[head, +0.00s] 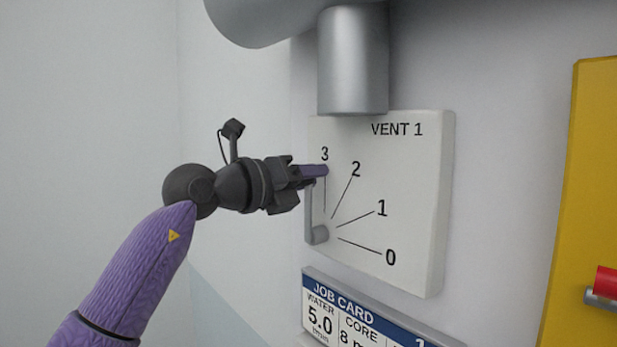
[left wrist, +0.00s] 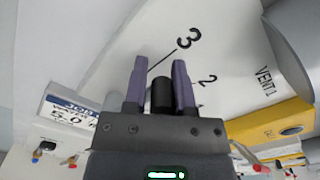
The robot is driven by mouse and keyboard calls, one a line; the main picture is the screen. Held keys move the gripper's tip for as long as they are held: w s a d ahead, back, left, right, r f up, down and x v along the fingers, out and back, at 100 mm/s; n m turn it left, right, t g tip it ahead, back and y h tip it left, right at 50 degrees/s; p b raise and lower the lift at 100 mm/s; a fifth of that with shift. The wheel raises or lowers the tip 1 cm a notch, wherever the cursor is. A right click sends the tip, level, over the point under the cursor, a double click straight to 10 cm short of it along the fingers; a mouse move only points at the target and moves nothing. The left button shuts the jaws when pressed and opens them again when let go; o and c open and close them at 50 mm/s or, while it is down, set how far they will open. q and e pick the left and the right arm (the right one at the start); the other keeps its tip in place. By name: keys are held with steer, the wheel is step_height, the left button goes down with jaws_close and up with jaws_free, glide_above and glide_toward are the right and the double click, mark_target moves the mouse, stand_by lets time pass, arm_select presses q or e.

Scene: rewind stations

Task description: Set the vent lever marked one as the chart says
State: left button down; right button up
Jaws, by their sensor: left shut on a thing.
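The white VENT 1 panel (head: 410,235) has marks 3, 2, 1 and 0 running from top to lower right. Its grey lever (head: 311,215) pivots at the panel's lower left and points up, beside the line for 3. My left gripper (head: 320,171) has its purple fingers at the lever's upper end. In the left wrist view the fingers (left wrist: 160,70) are shut on the lever's dark knob (left wrist: 162,96), one on each side. The fingers hide part of the lever top in the head view. My right gripper is not in view.
A job card (head: 365,312) below the panel reads WATER 5.0 and CORE 8; its right part is cut off. A grey pipe (head: 353,60) comes down onto the panel top. A yellow panel (head: 585,170) with a red-tipped part (head: 606,281) stands at right.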

arm_select(q)
steer(key=c, duration=0.5)
jaws_free()
steer(key=b+v, duration=0.5)
steer(key=v, duration=0.5)
